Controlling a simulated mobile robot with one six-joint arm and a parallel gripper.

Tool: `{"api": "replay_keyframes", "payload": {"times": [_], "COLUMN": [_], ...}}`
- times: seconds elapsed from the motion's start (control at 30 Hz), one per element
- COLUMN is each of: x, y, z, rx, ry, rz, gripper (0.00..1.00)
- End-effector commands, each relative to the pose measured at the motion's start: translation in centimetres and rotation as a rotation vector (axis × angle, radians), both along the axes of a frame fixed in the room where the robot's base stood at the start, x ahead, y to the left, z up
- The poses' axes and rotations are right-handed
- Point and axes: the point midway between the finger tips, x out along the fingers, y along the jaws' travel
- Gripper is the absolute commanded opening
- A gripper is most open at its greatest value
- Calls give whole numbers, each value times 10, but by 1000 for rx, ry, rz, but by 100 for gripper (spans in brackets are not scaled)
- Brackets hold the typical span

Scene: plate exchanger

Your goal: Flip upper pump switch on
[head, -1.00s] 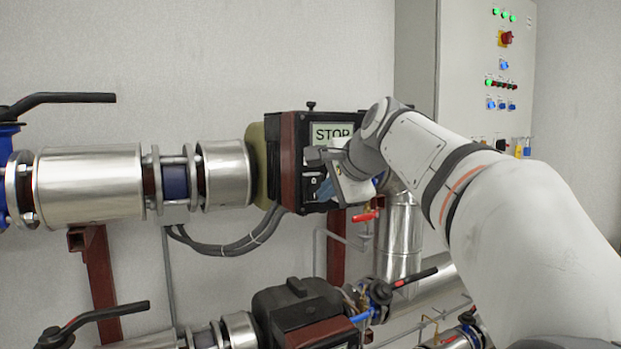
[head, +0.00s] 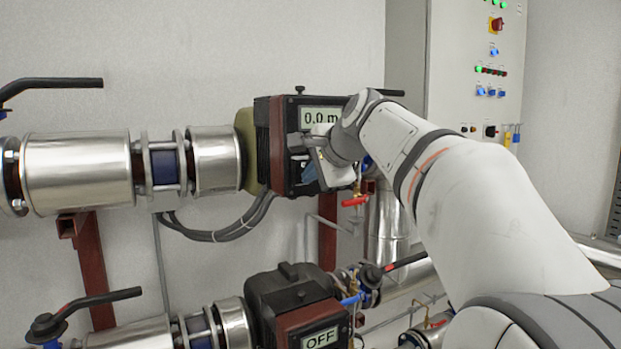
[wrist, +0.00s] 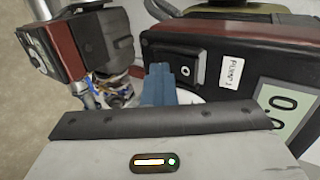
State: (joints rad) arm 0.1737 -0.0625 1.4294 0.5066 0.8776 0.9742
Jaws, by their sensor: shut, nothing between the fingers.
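The upper pump (head: 276,145) is a dark box with a red-brown edge, and its screen (head: 320,118) reads "0.0 m". In the wrist view its switch (wrist: 187,69) is a dark square rocker with a small round white mark on the pump's face. A white "PUMP 1" label (wrist: 234,68) is beside it. My gripper (head: 308,170) is in front of the pump's face, below the screen. Its blue fingertips (wrist: 172,76) are shut and empty, close to the switch's left edge in the wrist view; I cannot tell whether they touch it. In the head view my gripper hides the switch.
The lower pump (head: 290,295) has a screen reading "OFF" (head: 319,339). A red valve handle (head: 355,201) is just below my gripper. Steel pipes (head: 77,172) run left, with black lever handles. A control cabinet (head: 480,60) stands behind my arm.

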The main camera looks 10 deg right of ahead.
Motion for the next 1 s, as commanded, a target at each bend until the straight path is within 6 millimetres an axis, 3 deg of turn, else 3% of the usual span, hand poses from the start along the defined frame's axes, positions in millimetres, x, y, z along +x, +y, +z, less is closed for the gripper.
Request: {"api": "replay_keyframes", "payload": {"times": [0.53,1.0], "x": [0,-8], "y": [-2,-6], "z": [23,19], "rx": [5,3], "ry": [-12,-2], "rz": [-4,-5], "gripper": [0,0]}}
